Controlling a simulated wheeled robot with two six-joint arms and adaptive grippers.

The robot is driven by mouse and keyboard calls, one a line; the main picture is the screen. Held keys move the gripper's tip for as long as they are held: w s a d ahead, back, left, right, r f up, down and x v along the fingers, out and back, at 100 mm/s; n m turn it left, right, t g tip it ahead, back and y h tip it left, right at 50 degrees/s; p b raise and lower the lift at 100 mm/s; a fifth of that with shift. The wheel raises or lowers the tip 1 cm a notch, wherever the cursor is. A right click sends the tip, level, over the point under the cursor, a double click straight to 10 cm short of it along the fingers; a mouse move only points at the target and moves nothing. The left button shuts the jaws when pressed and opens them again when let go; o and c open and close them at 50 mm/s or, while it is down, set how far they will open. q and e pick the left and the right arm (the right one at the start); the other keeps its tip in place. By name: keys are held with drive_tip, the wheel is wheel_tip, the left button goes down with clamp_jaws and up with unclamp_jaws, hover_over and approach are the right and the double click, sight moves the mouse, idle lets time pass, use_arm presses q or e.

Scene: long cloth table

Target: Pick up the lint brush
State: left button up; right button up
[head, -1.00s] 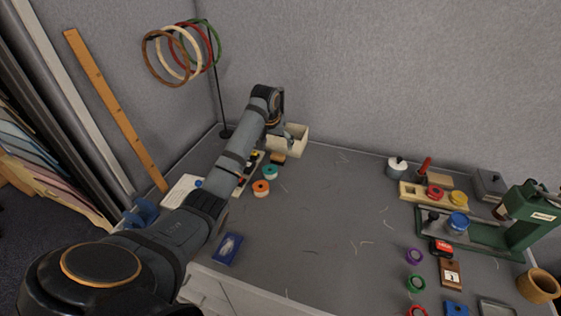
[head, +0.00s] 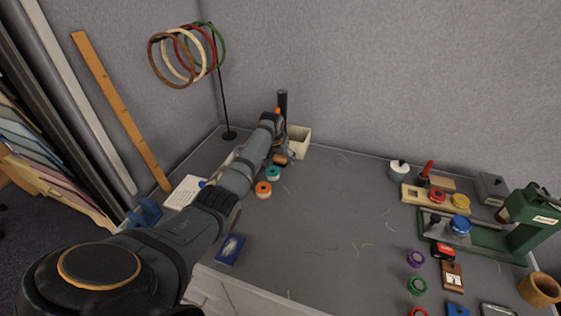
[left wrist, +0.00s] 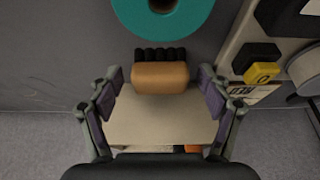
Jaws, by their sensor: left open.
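The lint brush (left wrist: 160,76), a small tan wooden block with a row of black bristles, lies on the grey table. It also shows in the head view (head: 280,160), close to my gripper. My left gripper (left wrist: 161,84) is open, one finger on each side of the brush in the left wrist view, with gaps at both sides. Nothing is held, and I cannot tell the remaining height above the brush. In the head view the left gripper (head: 285,151) is by the cream box, partly hidden by my arm. My right gripper is not in view.
A hoop stand (head: 226,110) is at the back left. The table's middle is mostly clear.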

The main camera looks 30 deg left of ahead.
use_arm(q)
drive_tip(key=shift+s+r, duration=0.1)
drive_tip(key=shift+c, duration=1.2)
drive_tip(key=c, duration=1)
drive_tip(key=shift+r, duration=0.5)
drive_tip(key=s+d+r, duration=0.2)
drive_tip(key=s+r, duration=0.2)
drive_tip(key=s+d+r, duration=0.2)
drive_tip(key=s+r, duration=0.2)
drive_tip(key=s+d+r+b, duration=0.1)
drive_tip(key=s+d+r, duration=0.1)
drive_tip(key=s+r, duration=0.2)
drive_tip(key=shift+s+d, duration=0.15)
drive_tip(key=shift+d, duration=0.15)
